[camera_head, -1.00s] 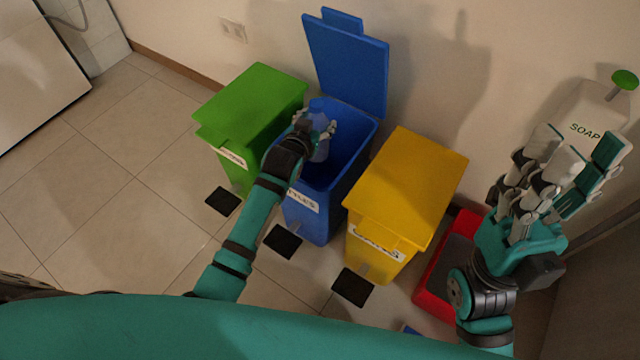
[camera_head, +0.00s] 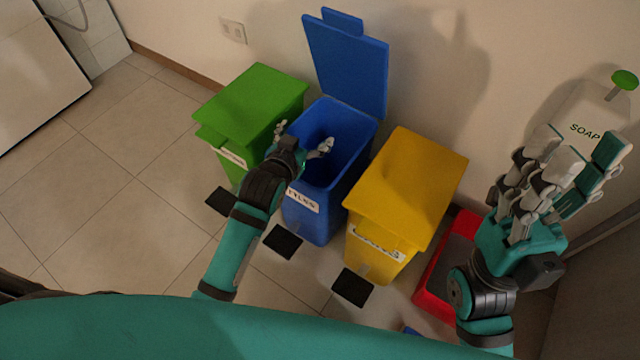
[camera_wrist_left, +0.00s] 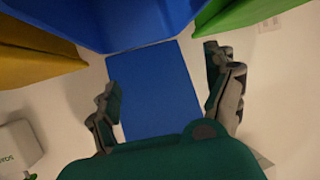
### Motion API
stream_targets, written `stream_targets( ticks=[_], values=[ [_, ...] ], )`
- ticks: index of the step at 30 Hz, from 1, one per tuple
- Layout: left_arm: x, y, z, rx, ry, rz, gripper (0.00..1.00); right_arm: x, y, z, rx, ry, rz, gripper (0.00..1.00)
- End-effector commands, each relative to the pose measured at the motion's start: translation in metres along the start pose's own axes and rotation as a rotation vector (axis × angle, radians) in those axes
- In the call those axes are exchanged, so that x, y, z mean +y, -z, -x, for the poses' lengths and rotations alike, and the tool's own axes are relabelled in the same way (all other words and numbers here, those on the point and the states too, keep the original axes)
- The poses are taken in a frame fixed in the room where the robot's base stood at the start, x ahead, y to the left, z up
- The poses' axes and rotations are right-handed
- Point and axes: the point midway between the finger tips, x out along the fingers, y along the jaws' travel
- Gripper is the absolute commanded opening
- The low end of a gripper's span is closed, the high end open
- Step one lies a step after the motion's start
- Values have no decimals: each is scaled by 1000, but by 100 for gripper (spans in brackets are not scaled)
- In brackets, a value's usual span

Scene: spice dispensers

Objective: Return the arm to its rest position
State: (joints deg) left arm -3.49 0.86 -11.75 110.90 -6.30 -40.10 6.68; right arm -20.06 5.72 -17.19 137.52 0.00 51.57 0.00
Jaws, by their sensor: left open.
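My left gripper (camera_head: 302,140) is open and empty at the near left edge of the open blue bin (camera_head: 330,166). One finger points over the bin opening and the other is near the green bin (camera_head: 255,105). In the left wrist view, its two fingers (camera_wrist_left: 161,72) are spread apart with nothing between them, in front of the blue lid (camera_wrist_left: 148,85). My right gripper (camera_head: 578,160) is raised at the right, its fingers spread and empty. The bottom of the blue bin is dark, so its contents cannot be made out.
The yellow bin (camera_head: 408,185) stands right of the blue bin, lid shut. The green bin's lid is shut. A red bin (camera_head: 435,278) is partly hidden by my right arm. A soap dispenser (camera_head: 590,108) is behind my right gripper. The tiled floor at left is clear.

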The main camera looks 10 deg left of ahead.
Motion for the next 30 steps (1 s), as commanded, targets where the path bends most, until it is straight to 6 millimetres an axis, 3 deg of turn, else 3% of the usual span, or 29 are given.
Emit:
stream_targets(
  ticks=[3, 8, 24, 28, 30],
  values=[
    [0, -1, 20, 0, 0, 0, 86, 0, 0, 0, 0, 0, 0, 40],
    [0, 0, 33, 0, 0, -1, 86, 0, 0, 0, 0, 0, 0, 40],
    [0, 0, 36, -1, 1, 0, 86, 0, -1, 0, -5, 0, 0, 40],
    [-2, -10, 41, -36, 4, 0, 86, 2, -20, 3, -104, -1, 7, 40],
    [-5, -20, 48, -75, 8, -1, 86, 4, -43, 8, -226, -3, 15, 40]
  ],
)
